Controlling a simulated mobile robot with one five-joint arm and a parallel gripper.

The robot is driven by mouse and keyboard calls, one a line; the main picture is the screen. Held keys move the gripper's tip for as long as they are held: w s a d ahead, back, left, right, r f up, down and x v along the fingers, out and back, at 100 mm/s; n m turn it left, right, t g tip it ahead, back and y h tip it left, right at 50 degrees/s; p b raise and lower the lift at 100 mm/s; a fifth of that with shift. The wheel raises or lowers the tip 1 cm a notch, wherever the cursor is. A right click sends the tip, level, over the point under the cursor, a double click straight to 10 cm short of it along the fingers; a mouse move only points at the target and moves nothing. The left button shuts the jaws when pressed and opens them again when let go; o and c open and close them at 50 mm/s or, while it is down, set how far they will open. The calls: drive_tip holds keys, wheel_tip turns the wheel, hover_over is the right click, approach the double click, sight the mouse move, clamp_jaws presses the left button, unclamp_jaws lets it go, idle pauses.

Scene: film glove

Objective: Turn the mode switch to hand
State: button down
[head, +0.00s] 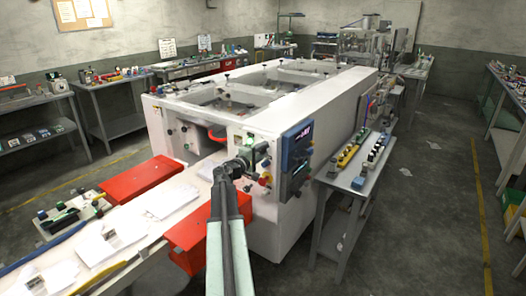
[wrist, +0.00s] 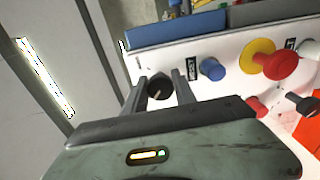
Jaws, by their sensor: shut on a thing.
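In the wrist view, a round black switch knob (wrist: 159,89) with a pale pointer mark sits on the white control panel (wrist: 222,88). I take it to be the mode switch. My gripper (wrist: 160,78) has one finger on each side of this knob and is shut on it. A small black label (wrist: 192,74) stands beside the right finger; its lettering is too small to read. In the head view, my gripper (head: 248,158) is at the front panel of the large white machine (head: 258,205). The knob itself is hidden there behind my gripper.
Right of the knob are a blue button (wrist: 212,68), a red emergency stop on a yellow disc (wrist: 278,64) and a black lever-like switch (wrist: 302,103). A blue screen unit (head: 297,145) sticks out at the machine's corner. Open floor (head: 420,200) lies to the right.

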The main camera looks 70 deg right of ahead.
drive_tip(key=shift+f, duration=0.1)
drive_tip(key=c, duration=1)
unclamp_jaws()
drive_tip(key=shift+c, duration=0.2)
drive_tip(key=v, duration=0.8)
